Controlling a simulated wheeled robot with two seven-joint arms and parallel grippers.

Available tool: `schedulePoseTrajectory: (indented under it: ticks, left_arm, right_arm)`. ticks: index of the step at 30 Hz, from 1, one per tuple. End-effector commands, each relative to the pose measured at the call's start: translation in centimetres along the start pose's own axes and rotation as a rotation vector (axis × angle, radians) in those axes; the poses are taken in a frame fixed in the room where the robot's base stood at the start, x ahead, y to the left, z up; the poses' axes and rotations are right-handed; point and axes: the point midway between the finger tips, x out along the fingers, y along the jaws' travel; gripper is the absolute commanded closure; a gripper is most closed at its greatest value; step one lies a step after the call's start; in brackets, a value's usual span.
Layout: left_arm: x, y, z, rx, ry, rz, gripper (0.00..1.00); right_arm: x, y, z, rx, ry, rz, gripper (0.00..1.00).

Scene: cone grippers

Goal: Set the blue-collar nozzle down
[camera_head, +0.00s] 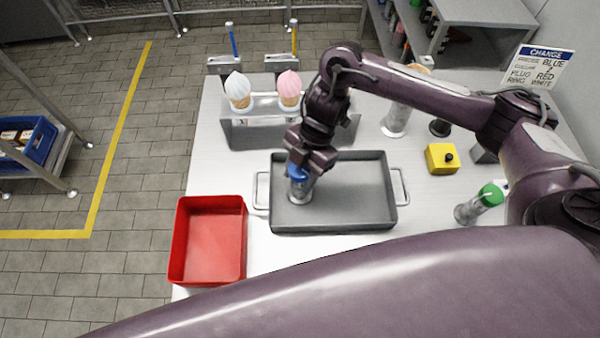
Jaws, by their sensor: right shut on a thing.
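The blue-collar nozzle (299,188) is a grey cylinder with a blue top, upright at the left part of the grey metal tray (350,219). My right gripper (300,168) is shut on its blue collar from above. The nozzle's lower end is at the tray floor; I cannot tell whether it touches. The gripper hides part of the collar. My left gripper is not in view.
A red bin (213,240) stands left of the tray. Behind it, a rack (247,132) holds a white and a pink ice-cream cone. A yellow block (441,159) and a green-topped cylinder (480,204) are on the right. The tray's right half is empty.

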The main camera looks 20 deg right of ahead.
Motion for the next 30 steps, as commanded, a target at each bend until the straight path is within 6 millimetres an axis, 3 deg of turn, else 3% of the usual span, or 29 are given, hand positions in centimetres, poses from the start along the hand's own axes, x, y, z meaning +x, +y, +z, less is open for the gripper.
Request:
schedulePoseTrajectory:
  ticks: [10,11,15,24,30]
  left_arm:
    - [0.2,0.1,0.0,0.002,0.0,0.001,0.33]
    - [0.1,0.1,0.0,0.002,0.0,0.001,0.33]
    - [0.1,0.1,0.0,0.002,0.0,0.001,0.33]
    - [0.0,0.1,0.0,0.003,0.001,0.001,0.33]
    - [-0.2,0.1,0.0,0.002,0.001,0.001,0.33]
  right_arm:
    - [0.3,0.1,0.1,-0.001,0.0,0.002,0.87]
    - [0.2,0.0,0.1,0.0,-0.001,0.001,0.53]
    - [0.2,0.0,0.1,0.0,-0.001,0.001,0.35]
    - [0.1,0.0,0.1,0.0,-0.001,0.001,0.34]
    - [-1.9,0.1,0.1,-0.001,-0.005,0.005,0.34]
